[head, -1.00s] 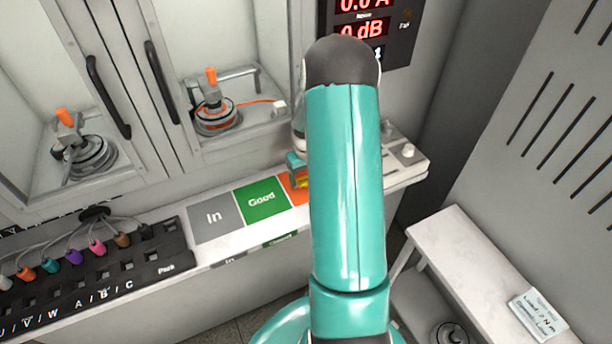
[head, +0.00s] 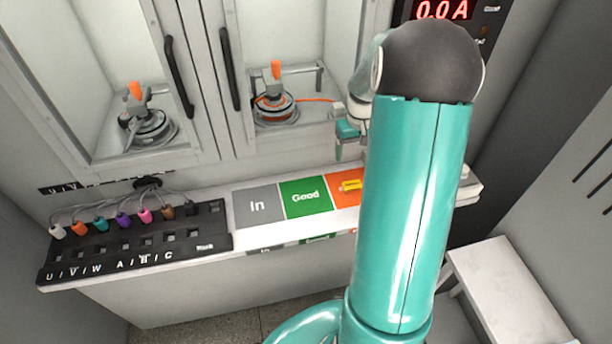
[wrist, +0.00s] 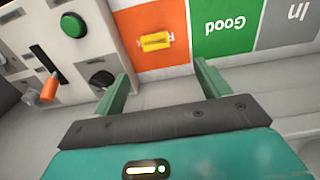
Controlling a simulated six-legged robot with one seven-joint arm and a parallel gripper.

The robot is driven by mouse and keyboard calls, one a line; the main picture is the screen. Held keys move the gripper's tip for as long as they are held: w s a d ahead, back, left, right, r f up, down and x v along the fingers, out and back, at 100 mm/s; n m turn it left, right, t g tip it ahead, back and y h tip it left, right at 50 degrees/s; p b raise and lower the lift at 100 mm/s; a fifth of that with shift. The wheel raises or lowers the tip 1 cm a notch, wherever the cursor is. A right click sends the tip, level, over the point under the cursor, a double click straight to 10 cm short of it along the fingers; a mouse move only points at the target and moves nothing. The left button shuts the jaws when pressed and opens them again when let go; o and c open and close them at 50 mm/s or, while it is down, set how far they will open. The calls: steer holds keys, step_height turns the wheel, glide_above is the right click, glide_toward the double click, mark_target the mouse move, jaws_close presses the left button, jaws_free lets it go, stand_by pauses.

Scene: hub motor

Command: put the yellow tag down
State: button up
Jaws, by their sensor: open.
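The yellow tag (head: 351,185) lies flat on the orange square (head: 343,200) of the counter, right of the green "Good" square. It also shows in the wrist view (wrist: 155,41), lying on the orange square and covering part of its lettering. My gripper (wrist: 161,85) is open and empty, its two fingers spread, with the tag beyond the fingertips and not touching them. In the head view my gripper (head: 350,148) is above and behind the orange square, partly hidden by my arm.
Left of the orange square are the green "Good" square (head: 306,197) and grey "In" square (head: 258,206). A black socket board (head: 130,245) with coloured plugs is at left. Two motors (head: 150,127) (head: 275,108) stand in the cabinets behind. A panel with a green button (wrist: 73,25) is beside the orange square.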

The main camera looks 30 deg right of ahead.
steer(key=s+a+r+n+t, duration=0.1)
steer(key=s+a+r, duration=0.1)
steer(key=a+r, duration=0.65)
steer(key=s+a+r+n+t, duration=0.1)
steer(key=s+a+r+t, duration=0.15)
steer(key=a+r, duration=0.55)
steer(key=s+a+r+n+t, duration=0.1)
steer(key=s+a+r+t, duration=0.1)
steer(key=s+a, duration=1)
steer(key=shift+s+a+r, duration=0.2)
steer(key=shift+a+r, duration=0.5)
steer(key=shift+a, duration=0.05)
steer(key=c, duration=0.8)
steer(key=shift+s+a, duration=0.1)
steer(key=shift+a, duration=0.05)
steer(key=shift+c, duration=0.2)
